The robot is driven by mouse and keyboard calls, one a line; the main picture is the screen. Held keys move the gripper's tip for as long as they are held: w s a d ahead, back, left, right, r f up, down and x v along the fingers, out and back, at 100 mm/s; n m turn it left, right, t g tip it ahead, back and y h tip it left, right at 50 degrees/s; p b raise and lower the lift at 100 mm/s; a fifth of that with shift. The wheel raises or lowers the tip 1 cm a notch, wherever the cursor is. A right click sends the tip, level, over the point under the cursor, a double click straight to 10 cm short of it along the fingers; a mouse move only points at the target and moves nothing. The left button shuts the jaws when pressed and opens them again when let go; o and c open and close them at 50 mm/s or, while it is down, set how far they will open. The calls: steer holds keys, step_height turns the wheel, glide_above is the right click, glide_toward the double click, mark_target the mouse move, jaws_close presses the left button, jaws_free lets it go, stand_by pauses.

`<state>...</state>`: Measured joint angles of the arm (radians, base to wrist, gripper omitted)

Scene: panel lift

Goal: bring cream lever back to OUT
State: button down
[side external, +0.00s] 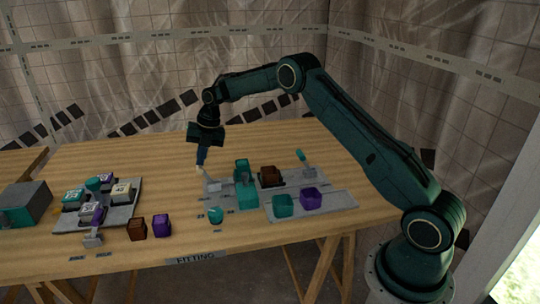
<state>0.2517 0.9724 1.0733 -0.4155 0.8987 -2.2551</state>
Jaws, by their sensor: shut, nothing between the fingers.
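My gripper (201,160) points straight down above the left end of the right-hand grey panel (335,199). Its dark blue fingers are shut with nothing between them. A small cream piece (199,169), which looks like the knob of the cream lever, shows right at the fingertips. I cannot tell whether the fingers touch it. The lever's lower part and its slot are too small to make out, and its position cannot be read. No OUT marking is legible; small dark labels lie along the panel's front.
The right panel carries a tall teal block (246,196), a brown block (269,174), a teal-topped lever (303,159), and teal (282,207) and purple (313,199) pieces. Brown (137,229) and purple (161,226) cubes sit near a left panel (118,219).

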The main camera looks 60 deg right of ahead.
stand_by(0.5)
steer(key=shift+s+d+r, duration=0.4)
steer(key=shift+r, duration=0.1)
step_height(320, 180, up, 2)
steer(key=s+d, duration=0.1)
step_height(320, 180, up, 9)
glide_above(207, 174)
steer(key=shift+w+d+r, duration=0.1)
steer(key=shift+d, duration=0.05)
steer(key=shift+r, duration=0.2)
